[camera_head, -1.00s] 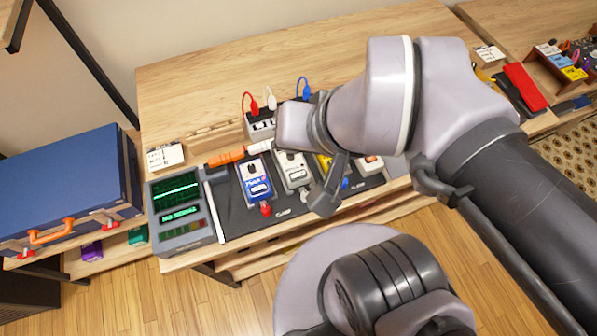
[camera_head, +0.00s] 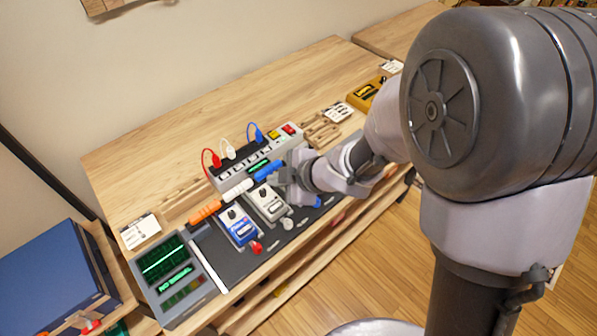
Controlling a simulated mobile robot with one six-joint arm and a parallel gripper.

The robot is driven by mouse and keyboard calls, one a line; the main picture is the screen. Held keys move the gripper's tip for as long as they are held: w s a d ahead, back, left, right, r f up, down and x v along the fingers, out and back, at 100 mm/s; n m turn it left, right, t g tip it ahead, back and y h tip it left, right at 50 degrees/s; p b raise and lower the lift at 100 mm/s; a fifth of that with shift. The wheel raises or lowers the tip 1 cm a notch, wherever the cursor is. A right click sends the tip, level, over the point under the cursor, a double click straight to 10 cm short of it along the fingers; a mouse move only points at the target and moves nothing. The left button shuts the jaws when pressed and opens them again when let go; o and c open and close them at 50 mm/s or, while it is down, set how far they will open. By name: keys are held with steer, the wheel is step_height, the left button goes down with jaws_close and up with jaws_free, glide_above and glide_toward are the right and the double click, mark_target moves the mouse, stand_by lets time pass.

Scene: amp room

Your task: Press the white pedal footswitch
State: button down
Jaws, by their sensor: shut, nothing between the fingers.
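The white pedal (camera_head: 267,203) lies on the dark pedal board, between a blue pedal (camera_head: 238,227) and my gripper. Its face shows dark knobs at the far end and a round pale piece (camera_head: 287,223) off its near right corner. I cannot make out its footswitch clearly. My gripper (camera_head: 283,177) reaches in from the right, just beyond and right of the white pedal's far end. It is shut and empty, and it hides whatever stands right of the white pedal. I cannot tell whether it touches anything.
A power strip (camera_head: 230,172) with red, white and blue plugs stands behind the pedals. A grey meter with green screen (camera_head: 172,278) stands at left. The wooden table (camera_head: 165,143) is clear at the back left.

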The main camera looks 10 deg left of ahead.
mark_target(279, 208)
steer(key=shift+a+f, duration=0.1)
step_height(279, 208, down, 9)
steer(key=b, duration=0.8)
steer(key=shift+r+b, duration=0.2)
steer(key=shift+b, duration=0.2)
steer(key=shift+f, duration=0.1)
stand_by(1.4)
steer(key=shift+f+b, duration=0.3)
steer(key=shift+f, duration=0.05)
steer(key=shift+f+b, duration=0.35)
steer(key=shift+f, duration=0.1)
stand_by(0.5)
steer(key=shift+r, duration=0.1)
steer(key=shift+r+p, duration=0.8)
steer(key=shift+p, duration=0.15)
